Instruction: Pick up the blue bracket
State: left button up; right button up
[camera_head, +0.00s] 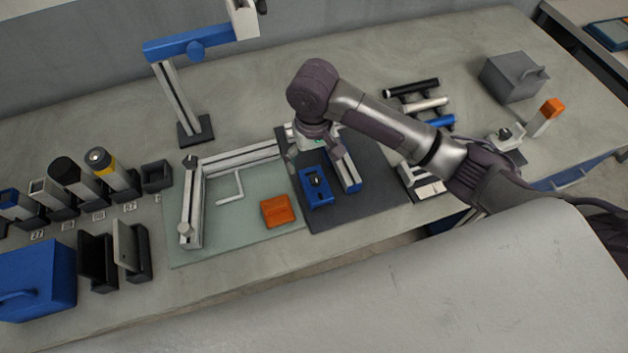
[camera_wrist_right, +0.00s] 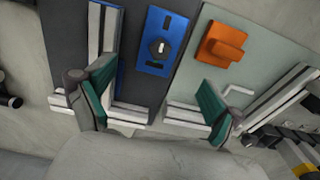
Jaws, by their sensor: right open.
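The blue bracket (camera_head: 316,201) appears to be the flat blue piece with dark slots and a round pale-and-black knob, lying on the dark mat (camera_head: 378,203). In the right wrist view the blue bracket (camera_wrist_right: 151,64) lies ahead of the fingers, near the middle. My right gripper (camera_head: 317,157) is above the mat, just behind the bracket in the head view. Its teal-padded fingers are spread wide in the wrist view (camera_wrist_right: 155,100), with nothing held between them. My left gripper is not in view.
A light rail with a blue side (camera_head: 348,176) lies right beside the bracket. An orange block (camera_head: 277,210) and a white L-shaped rod (camera_head: 231,188) lie on the pale green mat (camera_head: 240,247) to the left. A tall stand (camera_head: 172,95) rises behind.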

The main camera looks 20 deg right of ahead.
aim_at(314, 175)
notch_tip(314, 175, down, 5)
jog(key=shift+r, duration=0.2)
jog(key=shift+w+f, duration=0.1)
jog(key=shift+f, duration=0.25)
jog(key=shift+f+p, duration=0.2)
jog(key=shift+p, duration=0.15)
jog(key=f, duration=0.1)
jog(key=f+p, duration=0.1)
jog(key=f, duration=0.2)
jog(key=shift+s+d+f, duration=0.15)
jog(key=shift+s, duration=0.25)
jog(key=shift+f, duration=0.3)
jog(key=c, duration=0.6)
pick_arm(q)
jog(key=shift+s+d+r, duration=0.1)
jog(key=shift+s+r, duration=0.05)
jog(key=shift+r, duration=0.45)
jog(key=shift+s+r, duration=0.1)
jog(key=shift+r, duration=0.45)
pick_arm(e)
jog(key=c, duration=0.9)
